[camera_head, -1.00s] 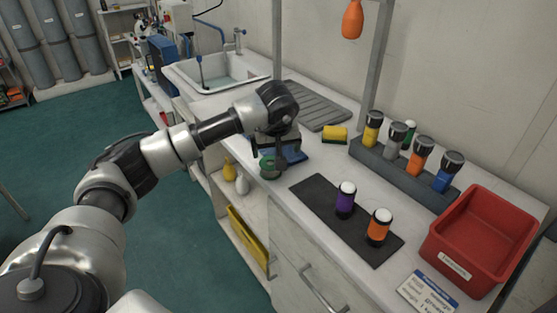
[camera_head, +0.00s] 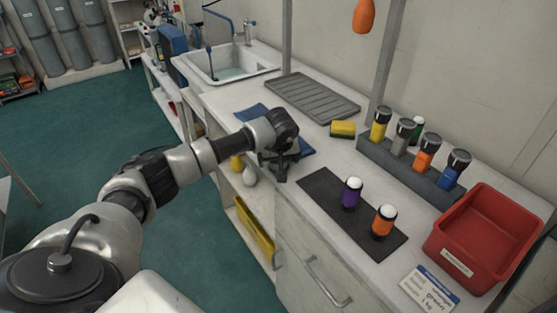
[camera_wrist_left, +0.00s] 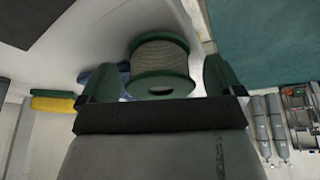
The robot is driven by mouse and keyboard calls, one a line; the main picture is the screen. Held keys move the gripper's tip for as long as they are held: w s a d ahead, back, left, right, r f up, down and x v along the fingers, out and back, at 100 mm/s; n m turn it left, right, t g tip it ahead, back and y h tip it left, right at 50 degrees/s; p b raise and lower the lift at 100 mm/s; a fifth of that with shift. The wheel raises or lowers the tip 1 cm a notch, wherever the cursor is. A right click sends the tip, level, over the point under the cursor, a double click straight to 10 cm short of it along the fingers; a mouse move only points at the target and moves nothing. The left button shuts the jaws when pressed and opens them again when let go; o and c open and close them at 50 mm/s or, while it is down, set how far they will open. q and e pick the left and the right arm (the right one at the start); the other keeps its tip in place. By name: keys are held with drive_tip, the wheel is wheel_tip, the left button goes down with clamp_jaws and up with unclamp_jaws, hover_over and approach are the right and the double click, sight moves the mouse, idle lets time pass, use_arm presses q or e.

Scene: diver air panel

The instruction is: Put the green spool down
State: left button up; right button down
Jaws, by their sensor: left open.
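The green spool (camera_wrist_left: 160,68), with green flanges and grey line wound on it, shows in the left wrist view between the two dark green fingers. My left gripper (camera_head: 280,168) is open around it, with a finger on either side; I cannot tell whether either finger touches it. In the head view the gripper is low at the counter's front edge, beside the dark mat (camera_head: 320,185), and it hides the spool. The pale counter appears behind the spool in the wrist view, but contact with it is not clear. My right gripper is not in view.
A purple canister (camera_head: 351,194) and an orange one (camera_head: 383,222) stand on the mat. A blue cloth (camera_head: 252,112) lies behind my gripper, with a yellow sponge (camera_head: 342,129) to the right. A torch rack (camera_head: 408,172) and red bin (camera_head: 478,245) stand further right.

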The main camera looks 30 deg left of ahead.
use_arm(q)
drive_tip(key=c, duration=1.1)
drive_tip(key=shift+r, duration=0.15)
